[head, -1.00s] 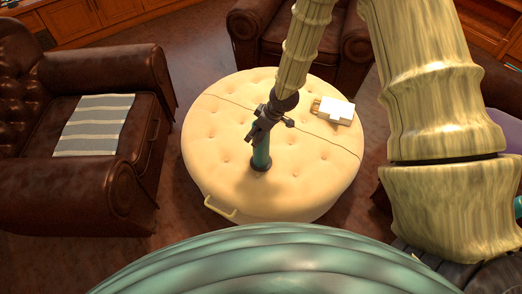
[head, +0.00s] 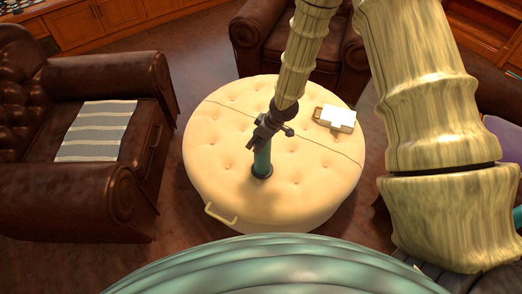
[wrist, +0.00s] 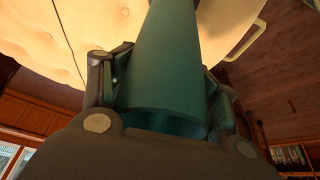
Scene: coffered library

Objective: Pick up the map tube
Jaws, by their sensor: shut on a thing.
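The map tube (head: 262,160) is a dark green cylinder with a dark end cap at its lower end. It stands about upright over the round cream tufted ottoman (head: 215,170); I cannot tell whether its lower end touches the top. My gripper (head: 264,140) is shut on the tube near its upper end. In the wrist view the tube (wrist: 165,60) runs away from me between the two fingers (wrist: 165,90), and the near end shows as a rounded rim. The fingers hide part of the tube's sides.
A white and tan box-like item (head: 337,117) lies on the ottoman's back right. A brass handle (head: 220,214) sticks out at its front left. A brown leather armchair (head: 70,200) with a striped cloth (head: 97,130) stands left; another armchair (head: 275,40) stands behind.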

